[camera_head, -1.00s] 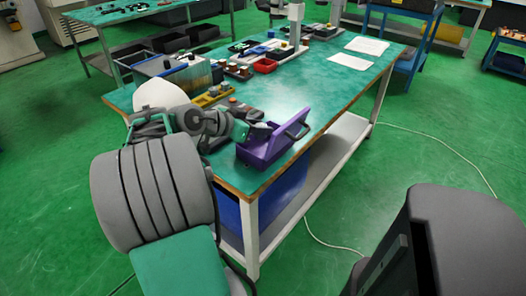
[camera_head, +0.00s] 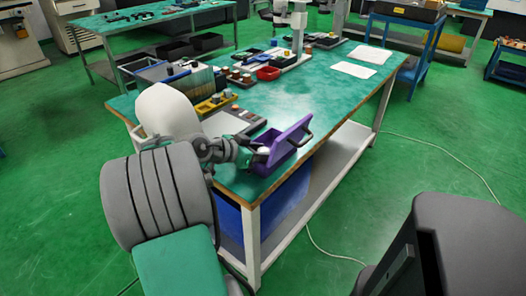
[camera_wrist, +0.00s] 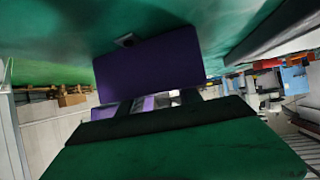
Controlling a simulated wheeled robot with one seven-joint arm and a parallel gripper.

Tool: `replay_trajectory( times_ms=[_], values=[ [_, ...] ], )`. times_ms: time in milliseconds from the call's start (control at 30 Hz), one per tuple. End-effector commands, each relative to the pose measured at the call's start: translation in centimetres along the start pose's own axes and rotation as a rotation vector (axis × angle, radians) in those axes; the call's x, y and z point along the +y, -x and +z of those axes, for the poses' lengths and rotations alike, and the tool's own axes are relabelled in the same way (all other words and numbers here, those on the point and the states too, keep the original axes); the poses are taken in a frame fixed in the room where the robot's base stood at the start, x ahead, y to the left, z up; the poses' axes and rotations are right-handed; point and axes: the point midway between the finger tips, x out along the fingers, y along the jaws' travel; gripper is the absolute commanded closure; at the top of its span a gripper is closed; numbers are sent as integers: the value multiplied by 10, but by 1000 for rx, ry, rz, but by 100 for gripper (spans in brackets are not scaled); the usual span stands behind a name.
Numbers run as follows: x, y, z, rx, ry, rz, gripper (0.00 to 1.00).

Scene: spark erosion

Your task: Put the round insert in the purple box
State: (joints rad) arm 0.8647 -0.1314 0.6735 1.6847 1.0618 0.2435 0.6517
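The purple box (camera_head: 285,146) stands near the front corner of the green-topped table, its lid raised. My gripper (camera_head: 258,153) is at the box's left side, its tip at or over the opening. In the wrist view the purple panel (camera_wrist: 150,65) is straight ahead. Two dark fingers (camera_wrist: 158,106) show apart, with purple between them. A small pale shape shows by the gripper tip in the head view; I cannot tell whether it is the round insert. No round insert is clearly visible, and the box's inside is mostly hidden.
A grey panel with buttons (camera_head: 232,121), a yellow holder (camera_head: 213,103) and a red bin (camera_head: 268,73) sit left of and behind the box. White papers (camera_head: 354,69) lie at the table's far right. The tabletop right of the bins is clear.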

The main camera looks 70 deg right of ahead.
Motion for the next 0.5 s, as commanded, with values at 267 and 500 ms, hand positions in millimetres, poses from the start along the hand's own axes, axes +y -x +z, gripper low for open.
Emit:
replay_trajectory(
  times_ms=[267, 500],
  values=[
    [-2, 29, -3, 1, 0, -6, 59],
    [-2, 91, -3, 0, 1, -6, 59]
  ],
)
